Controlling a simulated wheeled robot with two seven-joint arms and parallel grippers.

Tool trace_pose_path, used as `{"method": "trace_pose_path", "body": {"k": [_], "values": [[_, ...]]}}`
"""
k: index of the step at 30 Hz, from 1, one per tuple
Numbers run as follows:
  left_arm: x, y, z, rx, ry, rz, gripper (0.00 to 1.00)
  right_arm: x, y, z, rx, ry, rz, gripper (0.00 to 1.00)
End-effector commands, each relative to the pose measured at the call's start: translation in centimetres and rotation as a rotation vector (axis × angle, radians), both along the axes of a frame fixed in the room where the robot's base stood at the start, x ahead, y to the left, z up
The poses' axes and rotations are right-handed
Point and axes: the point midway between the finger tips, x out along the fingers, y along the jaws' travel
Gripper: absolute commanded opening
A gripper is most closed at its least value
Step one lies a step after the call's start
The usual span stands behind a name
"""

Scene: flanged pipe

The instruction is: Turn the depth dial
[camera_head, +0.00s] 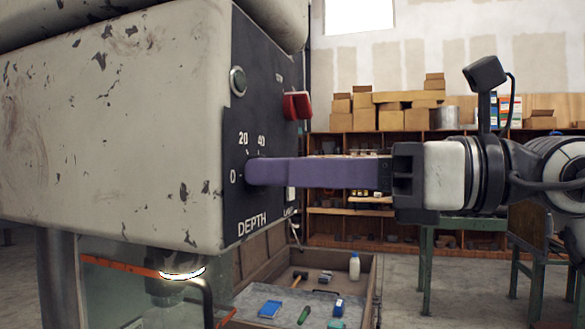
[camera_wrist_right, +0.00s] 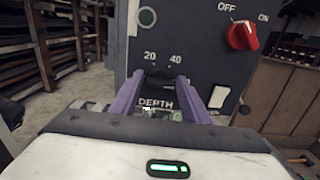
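The depth dial (camera_wrist_right: 163,80) is a dark knob on the black control panel, below the marks 20 and 40 and above the word DEPTH. In the head view it is mostly hidden behind my right gripper (camera_head: 252,171), whose purple fingers reach level from the right to the panel beside the 0 mark. In the right wrist view the two fingers of the gripper (camera_wrist_right: 159,77) stand apart, one on each side of the dial. I cannot tell whether they press on it. The dial's pointer is not clear. My left gripper is not in view.
A red OFF/ON switch (camera_head: 296,106) and a round green button (camera_head: 238,81) sit higher on the panel. A white rocker switch (camera_wrist_right: 219,97) is right of the dial. Shelves with boxes (camera_head: 365,112) stand behind.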

Motion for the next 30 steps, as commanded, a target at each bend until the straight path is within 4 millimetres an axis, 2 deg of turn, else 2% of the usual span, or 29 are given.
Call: {"method": "trace_pose_path", "body": {"k": [1,5,17,30], "values": [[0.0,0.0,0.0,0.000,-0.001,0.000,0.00,0.0,0.0,0.0,0.000,0.000,0.000,0.33],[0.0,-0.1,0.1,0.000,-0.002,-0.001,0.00,0.0,0.0,0.0,0.000,0.000,0.000,0.11],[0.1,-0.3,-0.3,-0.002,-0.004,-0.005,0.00,0.0,0.0,-0.1,-0.022,-0.069,-0.001,0.10],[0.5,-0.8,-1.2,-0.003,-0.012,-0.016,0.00,-0.2,0.0,-0.2,-0.133,-0.413,-0.003,0.10]]}}
